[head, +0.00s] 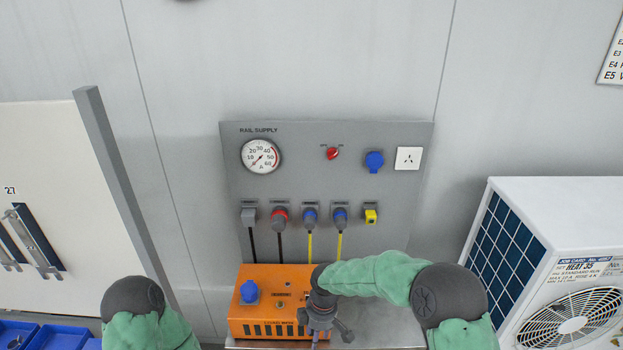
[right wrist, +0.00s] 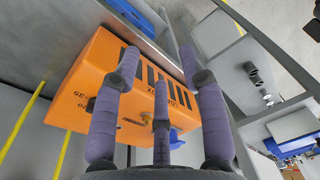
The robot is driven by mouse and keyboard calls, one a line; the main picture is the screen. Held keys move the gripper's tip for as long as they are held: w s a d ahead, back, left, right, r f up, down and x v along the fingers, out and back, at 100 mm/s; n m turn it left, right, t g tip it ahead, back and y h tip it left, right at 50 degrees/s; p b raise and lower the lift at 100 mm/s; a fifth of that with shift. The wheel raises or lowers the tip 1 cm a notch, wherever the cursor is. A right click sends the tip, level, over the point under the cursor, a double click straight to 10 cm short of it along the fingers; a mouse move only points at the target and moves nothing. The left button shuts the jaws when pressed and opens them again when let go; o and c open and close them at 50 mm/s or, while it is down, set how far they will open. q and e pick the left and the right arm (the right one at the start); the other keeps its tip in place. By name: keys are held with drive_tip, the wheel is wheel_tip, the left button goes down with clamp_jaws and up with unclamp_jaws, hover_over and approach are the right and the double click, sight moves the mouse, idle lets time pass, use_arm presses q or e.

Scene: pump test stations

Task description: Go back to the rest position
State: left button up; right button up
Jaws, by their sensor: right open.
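My right gripper (head: 324,330) is open above the front right part of an orange box (head: 262,300) in the head view. In the right wrist view the spread purple fingers of this gripper (right wrist: 160,62) point toward the slotted side of the orange box (right wrist: 92,72). Nothing is held between them. Whether a fingertip touches the box I cannot tell. My right arm, in a green sleeve, comes in from the lower right. Only the elbow part of my left arm shows at the lower left; the left gripper is out of view.
A grey rail supply panel (head: 340,180) with a gauge (head: 261,156), a red switch (head: 333,153) and several plugged connectors is behind the box. A white fan unit (head: 570,200) stands at the right. Blue bins (head: 55,337) are at the lower left.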

use_arm(q)
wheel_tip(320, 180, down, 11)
drive_tip(key=b, duration=1)
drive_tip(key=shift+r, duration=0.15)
use_arm(e)
drive_tip(key=s+d+f+m+y, duration=0.1)
drive_tip(key=s+d+f+m, duration=0.3)
drive_tip(key=s+f+m, duration=0.5)
drive_tip(key=s+d+f+m+y, duration=0.1)
drive_tip(key=s+d+f+m, duration=0.3)
drive_tip(key=s+f+m, duration=0.5)
drive_tip(key=s+f, duration=0.5)
drive_tip(key=f, duration=0.5)
drive_tip(key=shift+d+t+y, duration=0.2)
drive_tip(key=shift+t+y, duration=0.2)
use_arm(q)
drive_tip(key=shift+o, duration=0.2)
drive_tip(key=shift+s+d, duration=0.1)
use_arm(e)
drive_tip(key=shift+s, duration=0.1)
